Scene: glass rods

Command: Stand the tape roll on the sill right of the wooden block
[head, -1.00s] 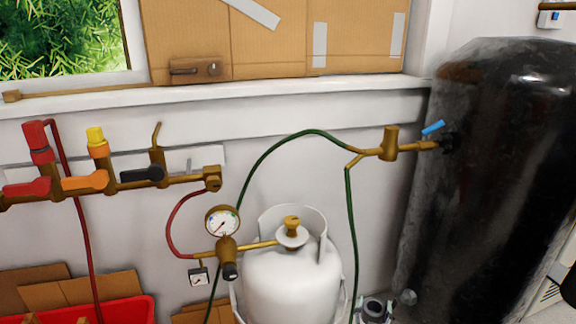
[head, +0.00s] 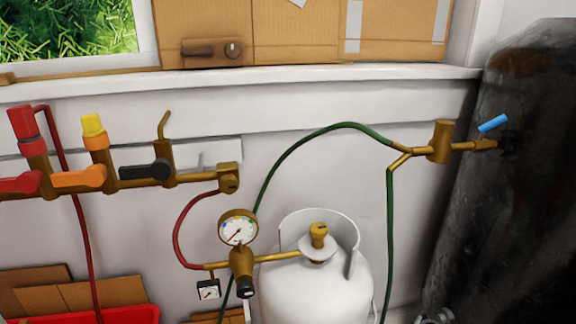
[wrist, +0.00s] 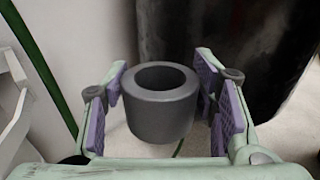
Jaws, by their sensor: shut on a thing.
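In the wrist view the dark grey tape roll (wrist: 162,103), a thick ring with its hole facing up, sits between the purple pads of my gripper (wrist: 165,98). My gripper is shut on it and holds it in the air. In the head view only a small grey part of what seems to be my gripper (head: 437,317) shows at the bottom edge, well below the sill. The white sill (head: 330,74) runs under the window and cardboard.
Below the sill are a valve manifold (head: 120,178), a gauge (head: 238,228), a green hose (head: 300,150) and a white gas cylinder (head: 315,290). A large black tank (head: 520,200) stands at the right.

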